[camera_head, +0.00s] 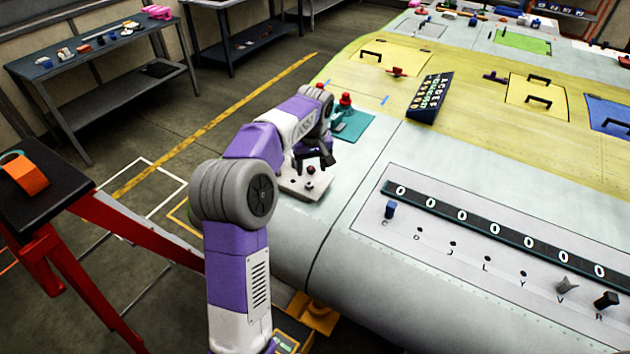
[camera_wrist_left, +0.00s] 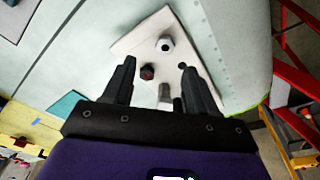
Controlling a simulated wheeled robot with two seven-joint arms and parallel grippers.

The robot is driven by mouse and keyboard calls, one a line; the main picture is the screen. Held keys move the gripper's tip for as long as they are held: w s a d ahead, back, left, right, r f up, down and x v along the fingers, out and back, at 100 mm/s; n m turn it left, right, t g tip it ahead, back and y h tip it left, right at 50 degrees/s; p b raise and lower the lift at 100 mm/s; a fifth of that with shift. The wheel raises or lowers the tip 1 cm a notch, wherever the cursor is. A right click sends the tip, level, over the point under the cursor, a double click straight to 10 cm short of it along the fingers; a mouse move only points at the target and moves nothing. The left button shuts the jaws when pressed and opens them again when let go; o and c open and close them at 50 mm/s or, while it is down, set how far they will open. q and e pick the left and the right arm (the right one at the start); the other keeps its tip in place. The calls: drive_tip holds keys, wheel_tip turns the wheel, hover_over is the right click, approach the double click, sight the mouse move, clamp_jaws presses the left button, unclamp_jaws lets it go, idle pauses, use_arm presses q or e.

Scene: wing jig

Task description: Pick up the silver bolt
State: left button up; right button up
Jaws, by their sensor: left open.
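My left gripper (camera_head: 313,163) is over a pale plate (camera_head: 294,188) on the near left edge of the wing. In the left wrist view its two black fingers (camera_wrist_left: 157,66) are apart. A light grey, silver-looking bolt (camera_wrist_left: 165,92) stands between the fingers, its lower part hidden by the gripper body. I cannot see the fingers touching it. A dark bolt with a reddish top (camera_wrist_left: 147,72) and a whitish hex piece with a dark centre (camera_wrist_left: 166,44) are on the same plate, beyond it. My right gripper is not in view.
A teal plate with a red-topped piece (camera_head: 345,101) is just beyond the gripper. A long slotted panel with zeros (camera_head: 450,222) lies to the right. A black stand with an orange roll (camera_head: 24,174) is at left. Bare wing skin surrounds the pale plate.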

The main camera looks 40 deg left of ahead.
sight(309, 184)
use_arm(q)
drive_tip(key=f, duration=0.5)
drive_tip(key=shift+s+a, duration=0.15)
drive_tip(key=shift+s, duration=0.15)
drive_tip(key=shift+a+f, duration=0.1)
drive_tip(key=shift+f, duration=0.4)
drive_tip(key=shift+w, duration=0.1)
clamp_jaws()
